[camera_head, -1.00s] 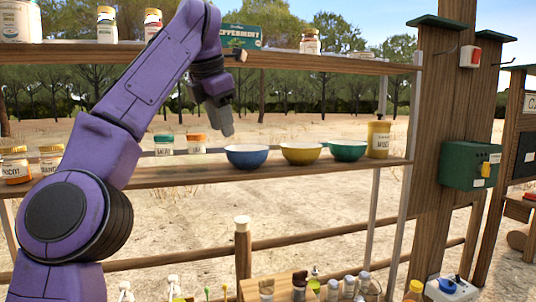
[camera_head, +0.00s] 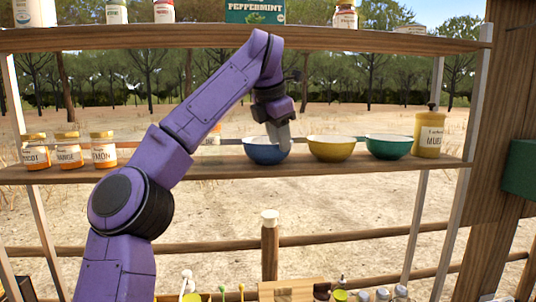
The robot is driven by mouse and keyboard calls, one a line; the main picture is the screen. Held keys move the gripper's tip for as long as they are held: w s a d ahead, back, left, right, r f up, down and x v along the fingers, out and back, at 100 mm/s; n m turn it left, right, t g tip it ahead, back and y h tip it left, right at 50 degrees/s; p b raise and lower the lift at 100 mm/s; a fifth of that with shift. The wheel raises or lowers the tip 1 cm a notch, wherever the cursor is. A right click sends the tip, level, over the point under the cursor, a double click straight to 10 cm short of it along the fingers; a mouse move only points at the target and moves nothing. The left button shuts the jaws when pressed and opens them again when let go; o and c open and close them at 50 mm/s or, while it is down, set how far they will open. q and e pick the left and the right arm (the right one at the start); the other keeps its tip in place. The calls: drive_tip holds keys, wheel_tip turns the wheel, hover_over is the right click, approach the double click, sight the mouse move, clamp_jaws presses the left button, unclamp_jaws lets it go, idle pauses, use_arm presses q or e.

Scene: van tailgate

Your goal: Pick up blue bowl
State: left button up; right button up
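The blue bowl (camera_head: 262,152) stands upright on the middle wooden shelf, left of a yellow bowl (camera_head: 331,148) and a green bowl (camera_head: 388,146). My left gripper (camera_head: 283,146) points down at the bowl's right side and overlaps its rim in the picture. I cannot tell whether its fingers touch the bowl or whether they are open or shut. My purple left arm comes in from the left and covers part of the shelf. My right gripper is not in view.
Several jars (camera_head: 68,150) stand at the shelf's left, and a mustard jar (camera_head: 429,134) at its right. The upper shelf (camera_head: 390,42) runs above the arm's end. A wooden post (camera_head: 497,150) stands at the right.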

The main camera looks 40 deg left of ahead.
use_arm(q)
drive_tip(key=shift+w+f, duration=0.7)
drive_tip(key=shift+f, duration=0.15)
drive_tip(key=shift+w+f, duration=0.15)
drive_tip(key=shift+f, duration=0.2)
drive_tip(key=shift+a, duration=0.2)
drive_tip(key=shift+s+a, duration=0.1)
drive_tip(key=shift+s, duration=0.45)
drive_tip(key=shift+c, duration=0.3)
drive_tip(key=c, duration=0.5)
drive_tip(key=shift+w+d, duration=0.2)
drive_tip(key=shift+w, duration=0.1)
clamp_jaws()
drive_tip(key=shift+s+a+r, duration=0.1)
